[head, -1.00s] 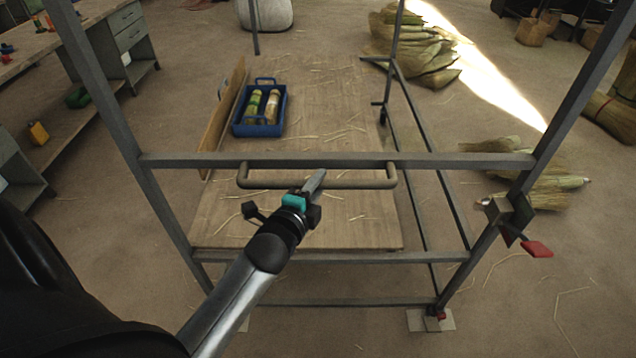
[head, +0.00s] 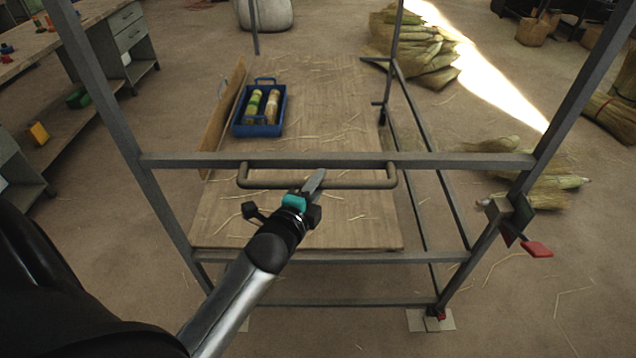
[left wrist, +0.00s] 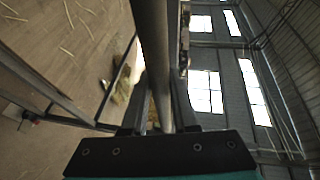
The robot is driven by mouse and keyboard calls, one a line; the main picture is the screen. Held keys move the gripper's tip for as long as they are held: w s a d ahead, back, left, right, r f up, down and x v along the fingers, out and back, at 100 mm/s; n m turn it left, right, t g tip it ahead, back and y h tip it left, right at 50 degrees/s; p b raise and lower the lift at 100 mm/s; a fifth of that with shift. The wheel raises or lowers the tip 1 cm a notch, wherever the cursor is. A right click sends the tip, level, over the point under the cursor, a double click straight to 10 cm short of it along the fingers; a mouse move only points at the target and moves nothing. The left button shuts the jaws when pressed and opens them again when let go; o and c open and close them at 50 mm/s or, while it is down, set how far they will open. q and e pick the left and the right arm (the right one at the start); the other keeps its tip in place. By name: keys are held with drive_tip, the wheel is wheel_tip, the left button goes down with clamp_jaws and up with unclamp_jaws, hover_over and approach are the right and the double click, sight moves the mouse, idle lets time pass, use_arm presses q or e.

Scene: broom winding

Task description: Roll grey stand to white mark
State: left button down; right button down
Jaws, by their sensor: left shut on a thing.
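The grey stand (head: 450,160) is a tall metal frame around a low wooden deck (head: 300,225), in front of me. Its bar handle (head: 350,184) hangs on the near crossbar. My left gripper (head: 315,182) is shut on the handle near its middle. In the left wrist view the handle (left wrist: 153,60) runs between the fingers. A whitish flat mark (head: 446,318) lies on the floor under the near right caster (head: 436,312). Another pale patch shows near the front left, partly behind my arm. Whether these are the white mark is unclear. My right gripper is out of view.
A blue tray (head: 262,130) with two bottle-like rolls sits on the deck beside a leaning board (head: 222,105). A workbench (head: 75,35) stands at the left. Broom-straw bundles (head: 415,50) lie behind and more (head: 535,185) to the right. A red pedal-like tab (head: 537,249) sticks out right.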

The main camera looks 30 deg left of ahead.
use_arm(q)
drive_tip(key=shift+s+d+f+p, duration=0.1)
drive_tip(key=shift+s+d+p, duration=0.25)
drive_tip(key=shift+p, duration=0.4)
drive_tip(key=shift+s, duration=0.35)
drive_tip(key=c, duration=0.7)
unclamp_jaws()
drive_tip(key=shift+w, duration=0.15)
drive_tip(key=v, duration=1.5)
drive_tip(key=shift+a+p, duration=0.1)
drive_tip(key=shift+p, duration=0.3)
